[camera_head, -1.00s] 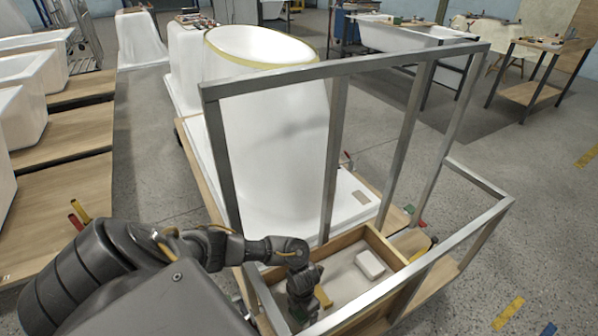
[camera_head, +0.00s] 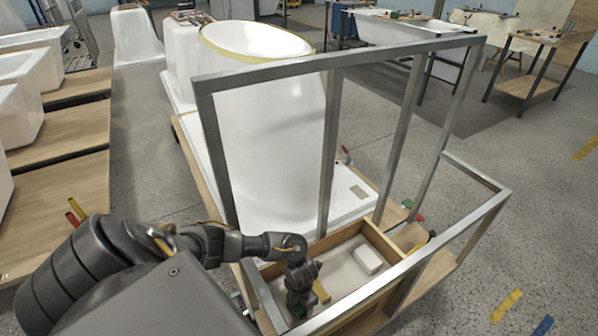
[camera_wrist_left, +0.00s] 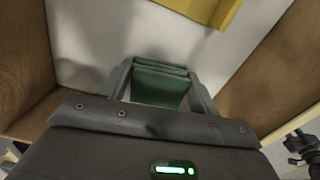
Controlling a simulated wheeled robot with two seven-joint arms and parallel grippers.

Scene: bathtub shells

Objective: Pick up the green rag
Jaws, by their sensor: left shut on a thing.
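The green rag (camera_wrist_left: 160,85) is a folded dark green cloth between the two fingers of my left gripper (camera_wrist_left: 160,92) in the left wrist view. The fingers are shut on it, inside the wooden tray (camera_head: 383,243). In the head view my left gripper (camera_head: 299,303) reaches down into the near left part of the tray, and the rag is hidden there. Whether the rag touches the tray floor I cannot tell. My right gripper is not in view.
A white block (camera_head: 367,260) and a yellow item (camera_head: 321,291) lie in the tray; the yellow item also shows in the wrist view (camera_wrist_left: 205,10). A grey metal frame (camera_head: 335,150) rises around the tray. A white tub shell (camera_head: 265,140) stands behind.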

